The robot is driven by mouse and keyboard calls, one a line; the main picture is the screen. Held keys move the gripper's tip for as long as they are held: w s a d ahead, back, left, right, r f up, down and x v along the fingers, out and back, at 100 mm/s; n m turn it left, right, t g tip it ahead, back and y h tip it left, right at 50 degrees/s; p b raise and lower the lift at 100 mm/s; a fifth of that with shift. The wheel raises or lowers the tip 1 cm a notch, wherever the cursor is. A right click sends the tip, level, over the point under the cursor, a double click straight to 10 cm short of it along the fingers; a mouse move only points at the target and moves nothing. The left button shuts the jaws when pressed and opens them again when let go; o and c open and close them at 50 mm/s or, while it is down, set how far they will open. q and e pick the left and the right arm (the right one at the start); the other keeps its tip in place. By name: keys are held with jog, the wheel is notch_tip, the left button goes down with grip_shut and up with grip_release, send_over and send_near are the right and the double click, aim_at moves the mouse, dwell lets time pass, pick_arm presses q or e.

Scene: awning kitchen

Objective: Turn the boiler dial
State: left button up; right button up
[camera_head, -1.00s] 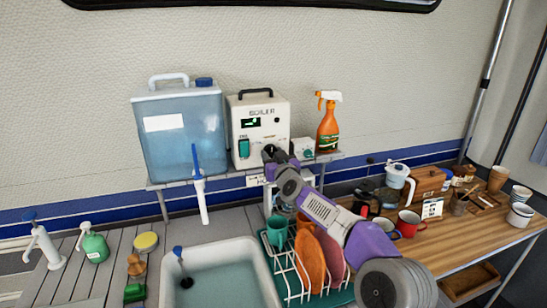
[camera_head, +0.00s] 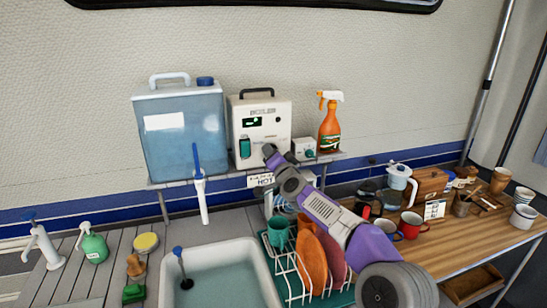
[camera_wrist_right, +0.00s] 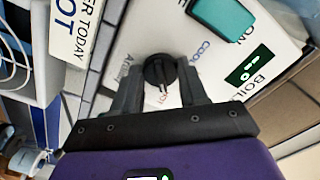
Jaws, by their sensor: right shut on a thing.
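The boiler (camera_head: 262,115) is a white box with a black top handle, a small green display and a green switch, on the raised shelf. Its black round dial (camera_wrist_right: 160,71) shows in the right wrist view, on the white front panel with printed words around it. My right gripper (camera_wrist_right: 158,88) has its two dark fingers on either side of the dial and is shut on it. In the head view my right gripper (camera_head: 270,152) reaches the boiler's lower front and hides the dial. My left gripper is not in view.
A blue water container (camera_head: 180,135) stands left of the boiler. A small white box with a green knob (camera_head: 304,148) and an orange spray bottle (camera_head: 329,122) stand to the right. A dish rack with plates (camera_head: 310,265) lies below my arm.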

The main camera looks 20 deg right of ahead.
jog(key=shift+m, duration=1)
jog(key=o, duration=1)
jog(key=shift+o, duration=0.2)
jog(key=s+b, duration=0.2)
jog(key=s, duration=0.5)
jog(key=shift+s, duration=0.3)
jog(key=shift+d, duration=0.1)
